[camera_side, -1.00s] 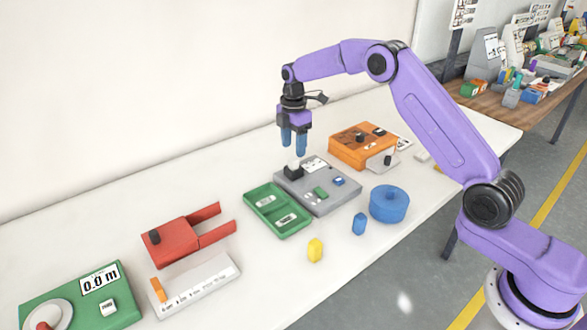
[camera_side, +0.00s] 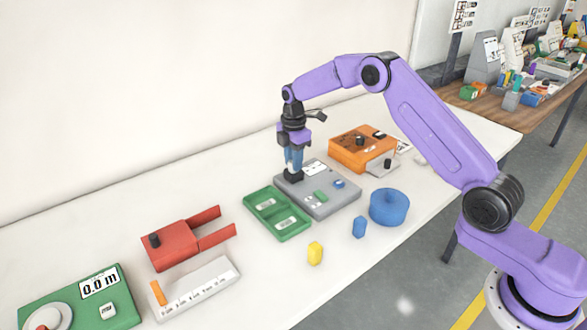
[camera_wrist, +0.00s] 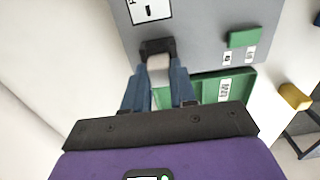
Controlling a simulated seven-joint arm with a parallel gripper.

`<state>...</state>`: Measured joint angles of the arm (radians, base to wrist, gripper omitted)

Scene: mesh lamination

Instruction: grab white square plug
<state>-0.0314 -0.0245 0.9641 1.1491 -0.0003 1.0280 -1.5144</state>
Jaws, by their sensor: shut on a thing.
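The white square plug (camera_wrist: 158,68) shows in the wrist view between my two blue fingers, at the black socket (camera_wrist: 157,47) on the grey board. My gripper (camera_side: 293,170) is lowered over the black socket (camera_side: 293,177) at the back left corner of the grey board (camera_side: 325,204) and is shut on the plug. In the side view the fingers hide the plug. The wrist view also shows my gripper (camera_wrist: 160,88), with the plug's far end at the socket; I cannot tell how deep it sits.
A green two-part tray (camera_side: 277,213) lies left of the board. An orange box (camera_side: 362,150) stands behind, a blue round container (camera_side: 389,206) to the right. Blue (camera_side: 359,225) and yellow (camera_side: 315,253) pieces stand in front. A red forked block (camera_side: 171,247) lies left.

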